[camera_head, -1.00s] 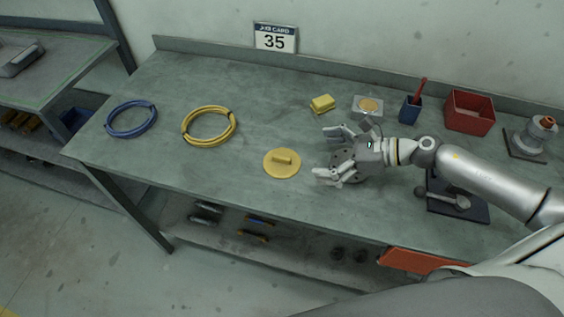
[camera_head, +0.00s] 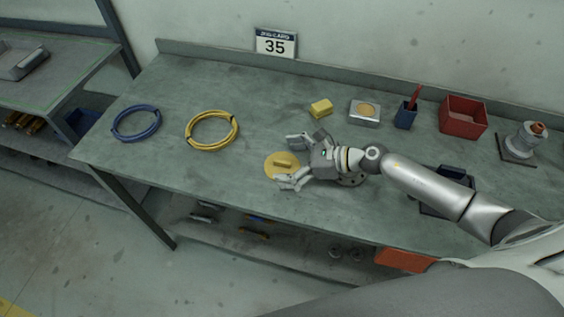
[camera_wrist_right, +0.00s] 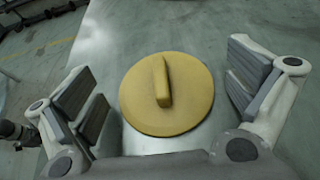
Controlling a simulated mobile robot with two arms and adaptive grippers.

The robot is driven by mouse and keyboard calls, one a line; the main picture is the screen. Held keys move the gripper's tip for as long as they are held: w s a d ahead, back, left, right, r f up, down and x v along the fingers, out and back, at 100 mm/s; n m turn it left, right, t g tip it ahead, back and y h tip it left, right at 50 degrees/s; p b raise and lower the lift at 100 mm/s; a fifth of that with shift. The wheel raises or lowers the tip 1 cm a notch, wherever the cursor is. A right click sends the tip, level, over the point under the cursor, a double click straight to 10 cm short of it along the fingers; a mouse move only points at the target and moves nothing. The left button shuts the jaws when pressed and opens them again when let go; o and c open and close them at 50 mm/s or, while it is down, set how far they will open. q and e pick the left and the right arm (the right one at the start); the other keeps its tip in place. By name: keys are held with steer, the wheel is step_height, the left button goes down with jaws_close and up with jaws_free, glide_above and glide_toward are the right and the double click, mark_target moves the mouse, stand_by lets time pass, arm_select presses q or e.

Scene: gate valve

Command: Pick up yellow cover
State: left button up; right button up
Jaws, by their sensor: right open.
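The yellow cover (camera_head: 281,163) is a flat round disc with a raised bar handle, lying on the grey workbench. In the right wrist view the cover (camera_wrist_right: 166,93) lies between the two open fingers, its handle pointing away from the palm. My right gripper (camera_head: 283,162) is open and empty, with its fingers on either side of the cover and partly hiding its right edge. No finger touches the handle. My left gripper is not in view.
Left of the cover lie a yellow hose coil (camera_head: 211,131) and a blue one (camera_head: 136,123). Behind are a yellow block (camera_head: 320,108), a grey box (camera_head: 364,113), a blue cup (camera_head: 405,115) and a red bin (camera_head: 463,117). A dark round flange (camera_head: 351,180) sits under my right wrist.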

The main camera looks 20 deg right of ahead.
steer(key=shift+c, duration=0.3)
steer(key=c, duration=0.8)
steer(key=shift+o, duration=0.2)
steer(key=shift+r, duration=0.1)
